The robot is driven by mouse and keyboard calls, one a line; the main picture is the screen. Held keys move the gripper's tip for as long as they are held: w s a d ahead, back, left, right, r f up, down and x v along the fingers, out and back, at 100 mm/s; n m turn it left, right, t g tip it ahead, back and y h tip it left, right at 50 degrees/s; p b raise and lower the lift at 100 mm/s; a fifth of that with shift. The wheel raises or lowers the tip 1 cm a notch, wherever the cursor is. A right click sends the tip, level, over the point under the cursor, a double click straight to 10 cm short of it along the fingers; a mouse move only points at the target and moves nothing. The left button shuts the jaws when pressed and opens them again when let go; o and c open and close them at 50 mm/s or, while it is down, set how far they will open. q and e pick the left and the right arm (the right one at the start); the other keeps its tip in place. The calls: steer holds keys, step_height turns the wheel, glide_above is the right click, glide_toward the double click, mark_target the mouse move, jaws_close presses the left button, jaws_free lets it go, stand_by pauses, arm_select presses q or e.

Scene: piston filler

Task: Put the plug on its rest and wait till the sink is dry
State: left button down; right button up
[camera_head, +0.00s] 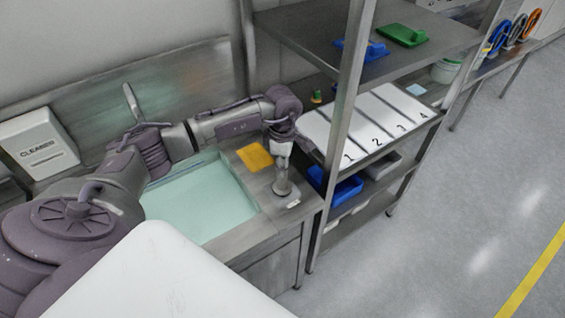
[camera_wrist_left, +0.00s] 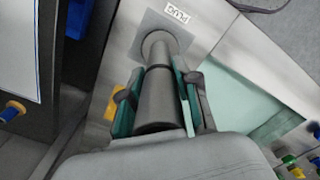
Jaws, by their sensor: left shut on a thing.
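The plug is a grey post with a round foot; it shows in the head view (camera_head: 283,186) and in the wrist view (camera_wrist_left: 160,95). My left gripper (camera_head: 281,148) is shut around its upper part, with the post upright between the fingers (camera_wrist_left: 158,100). The plug's foot is at the square grey rest plate (camera_wrist_left: 182,39), beside a small white label; I cannot tell whether it bears fully on it. The sink (camera_head: 200,205) left of it shows a flat pale green surface, like liquid; its bottom is not clear. My right gripper is not in view.
A yellow cloth (camera_head: 255,157) lies on the counter behind the plug. A steel shelf rack (camera_head: 348,100) with numbered white boards (camera_head: 370,125) and a blue bin (camera_head: 345,190) stands close on the right. A white dispenser (camera_head: 38,145) hangs at the left wall. The floor at right is clear.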

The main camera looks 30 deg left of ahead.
arm_select(q)
steer(key=shift+f, duration=0.25)
steer(key=shift+w+f, duration=0.1)
steer(key=shift+f, duration=0.15)
steer(key=c, duration=0.9)
jaws_free()
steer(key=shift+o, duration=0.4)
